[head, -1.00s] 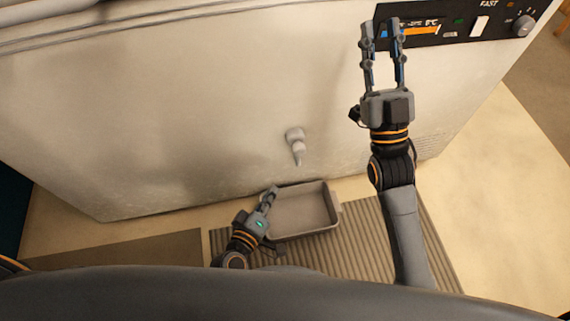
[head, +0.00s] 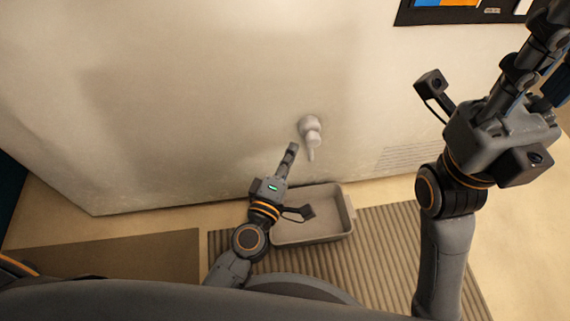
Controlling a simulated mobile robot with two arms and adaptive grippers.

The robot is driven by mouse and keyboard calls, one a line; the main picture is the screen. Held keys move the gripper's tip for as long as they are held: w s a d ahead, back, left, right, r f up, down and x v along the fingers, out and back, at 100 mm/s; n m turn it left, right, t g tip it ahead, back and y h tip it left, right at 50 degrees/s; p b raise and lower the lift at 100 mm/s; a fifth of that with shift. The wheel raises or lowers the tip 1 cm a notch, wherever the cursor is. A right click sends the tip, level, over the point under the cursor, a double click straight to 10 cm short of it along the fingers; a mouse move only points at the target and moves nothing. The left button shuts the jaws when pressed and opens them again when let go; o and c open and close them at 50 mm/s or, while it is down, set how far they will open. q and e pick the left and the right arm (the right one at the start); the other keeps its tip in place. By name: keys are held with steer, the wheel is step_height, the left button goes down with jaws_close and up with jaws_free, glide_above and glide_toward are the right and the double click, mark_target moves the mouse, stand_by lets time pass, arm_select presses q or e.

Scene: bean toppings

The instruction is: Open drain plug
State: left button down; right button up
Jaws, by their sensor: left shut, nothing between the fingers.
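The drain plug (head: 311,130) is a pale grey spout low on the front of a large white appliance (head: 200,100). A thin nozzle on it points down. My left gripper (head: 292,148) is shut and empty, with its tip just left of and slightly below the plug. I cannot tell whether it touches the plug. My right gripper (head: 552,40) is large in view at the right edge, raised, and its fingertips run out of the picture or overlap, so its opening does not show clearly.
A grey-beige tray (head: 347,222) stands on the floor below the plug, partly behind my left arm. It rests on a ribbed mat (head: 390,255). A flat brown mat (head: 110,258) lies at the left. A dark control panel (head: 410,14) is at the top right.

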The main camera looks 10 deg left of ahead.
mark_target(301, 131)
arm_select(q)
steer(key=shift+x, duration=2.05)
